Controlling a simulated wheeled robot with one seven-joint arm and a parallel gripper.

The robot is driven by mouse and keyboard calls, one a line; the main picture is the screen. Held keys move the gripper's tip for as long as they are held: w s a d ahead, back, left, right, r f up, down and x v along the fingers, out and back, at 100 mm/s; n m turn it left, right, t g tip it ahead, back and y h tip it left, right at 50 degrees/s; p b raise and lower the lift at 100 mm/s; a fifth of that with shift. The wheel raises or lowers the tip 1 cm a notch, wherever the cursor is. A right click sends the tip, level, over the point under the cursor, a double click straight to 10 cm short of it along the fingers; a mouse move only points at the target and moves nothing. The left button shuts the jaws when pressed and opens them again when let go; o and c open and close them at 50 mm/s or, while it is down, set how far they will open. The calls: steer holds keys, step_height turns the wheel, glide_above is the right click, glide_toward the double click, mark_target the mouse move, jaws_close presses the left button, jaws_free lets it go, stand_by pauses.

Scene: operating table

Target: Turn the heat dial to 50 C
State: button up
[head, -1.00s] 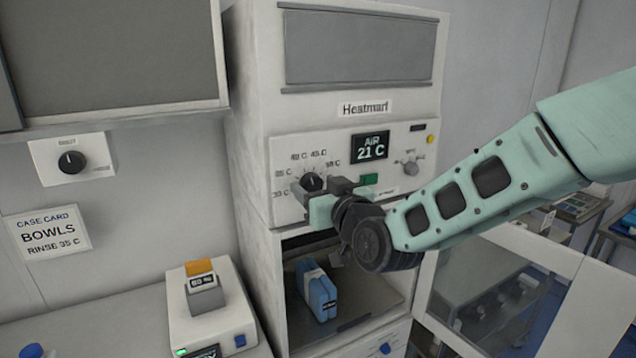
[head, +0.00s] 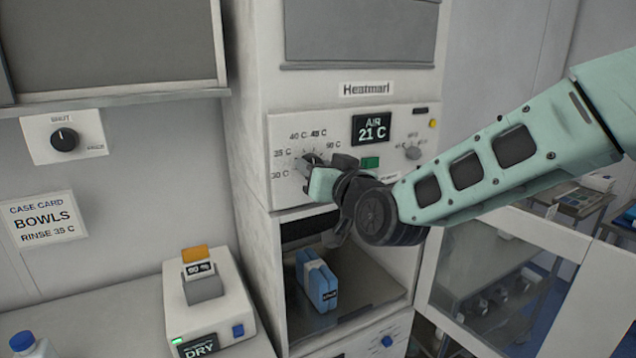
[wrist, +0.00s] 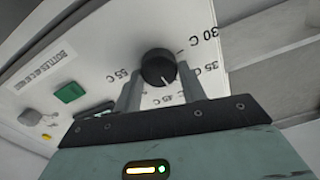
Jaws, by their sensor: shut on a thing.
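The heat dial (head: 311,159) is a black round knob on the white front panel of the Heatmart cabinet (head: 280,130). Temperature marks ring it, from 30 C upward. My gripper (head: 313,168) is at the dial and partly covers it in the head view. In the wrist view, my gripper (wrist: 160,78) has one finger on each side of the dial (wrist: 157,66), shut on it. The dial's white pointer faces the gripper side, toward the middle marks; the exact mark is unclear. The display (head: 371,128) reads AIR 21 C.
A green button (head: 370,162) and a smaller grey knob (head: 412,152) sit right of the dial. Below is an open compartment with a blue pack (head: 318,283). A glass door (head: 490,275) stands open at right. A card (head: 42,220) reads BOWLS, RINSE 35 C.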

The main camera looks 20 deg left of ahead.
steer(key=m+b, duration=0.4)
steer(key=b, duration=0.1)
steer(key=m+b, duration=0.4)
steer(key=b, duration=0.2)
steer(key=m+b, duration=0.5)
steer(key=shift+w+d+f+b, duration=0.15)
steer(key=shift+f+b, duration=0.1)
steer(key=shift+b, duration=0.15)
steer(key=shift+r+m, duration=0.1)
steer(key=shift+m, duration=0.2)
steer(key=o, duration=0.9)
steer(key=shift+o, duration=0.2)
